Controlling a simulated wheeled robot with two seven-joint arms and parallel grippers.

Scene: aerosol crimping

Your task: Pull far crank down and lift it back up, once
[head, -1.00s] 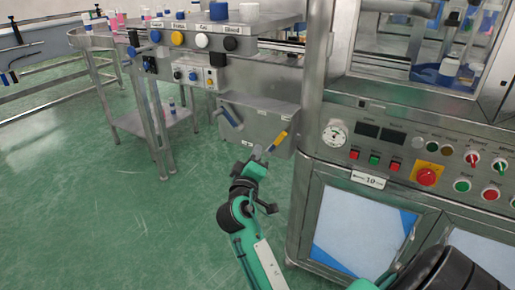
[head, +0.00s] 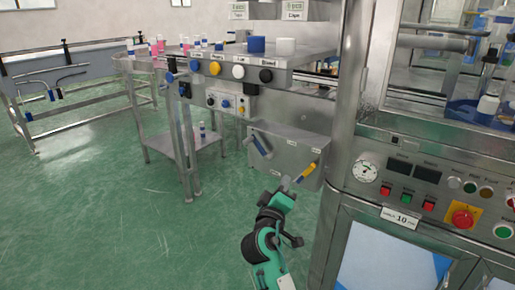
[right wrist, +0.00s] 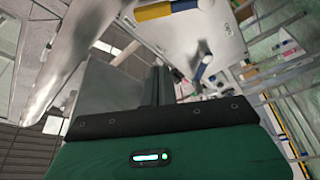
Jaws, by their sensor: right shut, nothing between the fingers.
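A steel box (head: 292,152) below the bench carries two cranks on its front. The far crank (head: 259,146) has a blue grip and slants down to the right. The near crank (head: 307,171) has a yellow grip and slants up to the right. My right gripper (head: 286,183) is shut and empty, just below and left of the yellow grip in the head view; I cannot tell whether they touch. In the right wrist view, the yellow grip (right wrist: 155,11) is at the top and the blue grip (right wrist: 203,67) is right of my dark fingers. My left gripper is out of view.
A bench (head: 305,57) with knobs, bottles and caps stands above the box. A control cabinet (head: 400,185) with a gauge and buttons stands close on the right. A low shelf (head: 190,150) stands left of the box. The green floor is open at left.

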